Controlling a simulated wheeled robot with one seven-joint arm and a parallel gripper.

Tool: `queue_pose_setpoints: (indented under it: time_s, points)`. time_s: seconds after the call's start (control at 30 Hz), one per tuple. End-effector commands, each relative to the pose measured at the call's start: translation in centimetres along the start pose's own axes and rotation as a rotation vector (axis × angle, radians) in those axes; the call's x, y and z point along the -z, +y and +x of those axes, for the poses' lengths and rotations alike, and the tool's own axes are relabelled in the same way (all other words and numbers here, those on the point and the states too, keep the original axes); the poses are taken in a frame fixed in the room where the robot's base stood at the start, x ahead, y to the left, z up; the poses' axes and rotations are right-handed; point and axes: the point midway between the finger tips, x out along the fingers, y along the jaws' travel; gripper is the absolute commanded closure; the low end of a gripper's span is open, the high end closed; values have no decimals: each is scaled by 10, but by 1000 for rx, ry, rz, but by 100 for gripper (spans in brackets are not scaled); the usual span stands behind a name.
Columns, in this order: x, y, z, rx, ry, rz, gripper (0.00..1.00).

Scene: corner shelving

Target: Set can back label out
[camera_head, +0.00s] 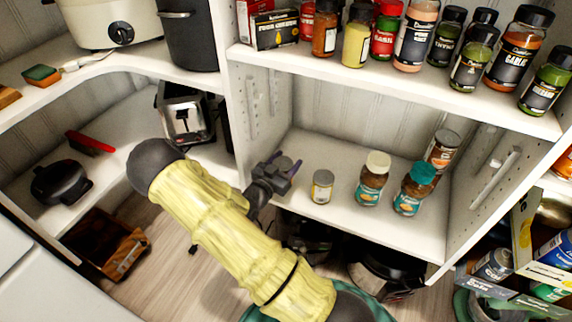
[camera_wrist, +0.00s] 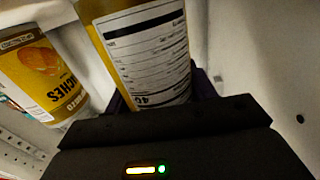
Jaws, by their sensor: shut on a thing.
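My gripper (camera_head: 282,168) is at the left end of the middle shelf, its purple fingers shut around a can. In the wrist view the held can (camera_wrist: 145,50) is yellow, and its white text panel faces the camera between the fingers (camera_wrist: 160,92). In the head view only a dark grey round shape shows between the fingers, and the can's body is hidden. I cannot tell if it touches the shelf. A second can (camera_head: 321,187) stands upright just right of my gripper. In the wrist view, a can with a yellow fruit label (camera_wrist: 40,75) ending in "CHES" is left of the held can.
Two jars (camera_head: 371,180) (camera_head: 413,190) and another can (camera_head: 443,150) stand to the right on the middle shelf (camera_head: 330,150). A white side panel (camera_head: 262,100) is close behind my gripper. Spice jars (camera_head: 410,40) fill the upper shelf. A toaster (camera_head: 187,115) is left.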

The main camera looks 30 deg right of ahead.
Motion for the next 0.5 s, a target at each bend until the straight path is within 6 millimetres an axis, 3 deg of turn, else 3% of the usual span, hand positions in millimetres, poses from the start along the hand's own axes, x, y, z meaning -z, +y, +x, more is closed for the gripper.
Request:
queue_pose_setpoints:
  time_s: [0.33,0.37,0.43,0.5]
  points:
    - [-2,0,0,-1,2,1,77]
    - [-2,0,0,-1,1,1,41]
    - [-2,0,0,-1,1,1,27]
    - [-2,0,0,-1,1,1,23]
